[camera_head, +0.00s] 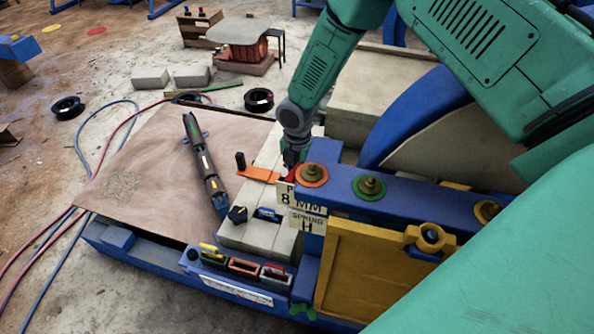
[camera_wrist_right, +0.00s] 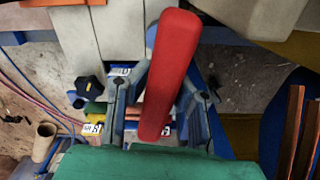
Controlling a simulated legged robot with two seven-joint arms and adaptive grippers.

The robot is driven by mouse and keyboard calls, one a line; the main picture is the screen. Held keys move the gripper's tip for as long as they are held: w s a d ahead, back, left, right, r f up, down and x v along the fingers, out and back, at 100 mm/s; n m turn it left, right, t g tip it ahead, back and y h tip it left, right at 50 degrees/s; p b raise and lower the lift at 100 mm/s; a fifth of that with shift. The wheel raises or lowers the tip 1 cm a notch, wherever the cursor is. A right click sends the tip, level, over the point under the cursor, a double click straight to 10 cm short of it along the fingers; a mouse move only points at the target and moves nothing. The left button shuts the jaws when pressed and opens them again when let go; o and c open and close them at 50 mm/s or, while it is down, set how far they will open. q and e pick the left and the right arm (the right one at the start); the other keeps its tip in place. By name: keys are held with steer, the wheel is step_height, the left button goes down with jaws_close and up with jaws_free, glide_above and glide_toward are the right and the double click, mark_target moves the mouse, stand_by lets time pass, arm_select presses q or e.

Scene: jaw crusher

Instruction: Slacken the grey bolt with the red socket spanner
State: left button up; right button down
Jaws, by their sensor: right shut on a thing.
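My right arm comes in from the top, and its gripper (camera_head: 291,152) points down beside the left end of a blue beam. It is shut on the red socket spanner; only a little red shows below the fingers there. In the right wrist view the spanner's long red handle (camera_wrist_right: 172,65) lies between the two fingers of the gripper (camera_wrist_right: 156,105). The spanner's socket end is not clear to me. I cannot make out a grey bolt; the bolts on the beam look brass, on an orange washer (camera_head: 313,175) and a green washer (camera_head: 369,187). My left gripper is not in view.
An orange bar (camera_head: 258,175), a black knob (camera_head: 238,215) and small coloured trays (camera_head: 243,267) are near the gripper. A yellow plate (camera_head: 365,275) and blue wheel (camera_head: 410,115) stand right of it. Hoses cross the floor.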

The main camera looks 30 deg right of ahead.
steer(key=n, duration=0.3)
steer(key=shift+a, duration=0.1)
steer(key=shift+w+r, duration=0.1)
steer(key=n, duration=0.2)
steer(key=shift+a+n, duration=0.1)
steer(key=shift+n, duration=0.2)
steer(key=n, duration=0.4)
steer(key=shift+w+a+p, duration=0.1)
steer(key=shift+a+p, duration=0.1)
steer(key=shift+p, duration=0.15)
steer(key=shift+n, duration=0.3)
